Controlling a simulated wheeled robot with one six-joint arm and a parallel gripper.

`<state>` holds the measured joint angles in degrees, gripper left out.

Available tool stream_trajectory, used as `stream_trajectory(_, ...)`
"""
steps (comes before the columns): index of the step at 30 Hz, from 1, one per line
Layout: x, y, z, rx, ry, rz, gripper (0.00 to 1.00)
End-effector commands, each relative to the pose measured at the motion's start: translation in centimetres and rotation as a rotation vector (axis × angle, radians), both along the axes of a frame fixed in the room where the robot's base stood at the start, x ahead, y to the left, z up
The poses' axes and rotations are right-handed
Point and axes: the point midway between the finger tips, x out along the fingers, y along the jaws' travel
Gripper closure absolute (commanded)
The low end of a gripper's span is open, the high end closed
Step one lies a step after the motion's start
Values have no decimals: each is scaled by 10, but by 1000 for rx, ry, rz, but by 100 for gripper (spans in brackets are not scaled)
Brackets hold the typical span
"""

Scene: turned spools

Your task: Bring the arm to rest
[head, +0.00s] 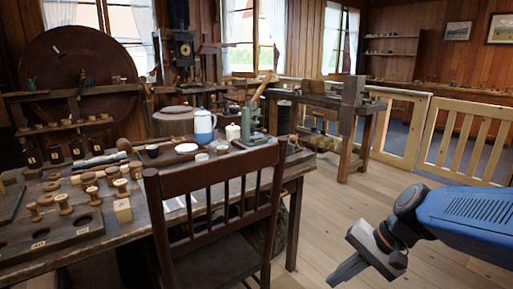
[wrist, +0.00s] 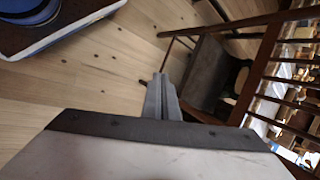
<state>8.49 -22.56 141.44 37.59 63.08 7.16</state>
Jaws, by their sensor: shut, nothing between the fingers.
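My gripper (head: 347,270) hangs at the lower right of the head view, at the end of my blue arm (head: 470,215). It is over the open wood floor, to the right of a dark wooden chair and apart from it. In the wrist view the fingers of my gripper (wrist: 160,85) are together and point at the floorboards. Nothing shows between them.
The chair (head: 215,185) stands against a long worktable (head: 150,222) with wooden spools, a board with round holes and a blue-white pot (head: 204,125). A second bench (head: 345,130) and a wooden railing (head: 465,140) stand behind. Floor (head: 345,215) between is clear.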

Motion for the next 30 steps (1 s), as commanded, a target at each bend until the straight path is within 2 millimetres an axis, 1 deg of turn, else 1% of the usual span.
stream_trajectory(1, -11, -4, 1, -56, -38, 42, 100)
stream_trajectory(3, -24, -13, 1, -135, -85, 98, 100)
stream_trajectory(9, -54, -44, 5, -365, -223, 251, 100)
stream_trajectory(12, -65, -60, 10, -476, -290, 321, 100)
stream_trajectory(18, -78, -84, 19, -640, -386, 415, 100)
stream_trajectory(21, -81, -90, 21, -681, -410, 437, 100)
stream_trajectory(30, -81, -93, 23, -697, -418, 446, 100)
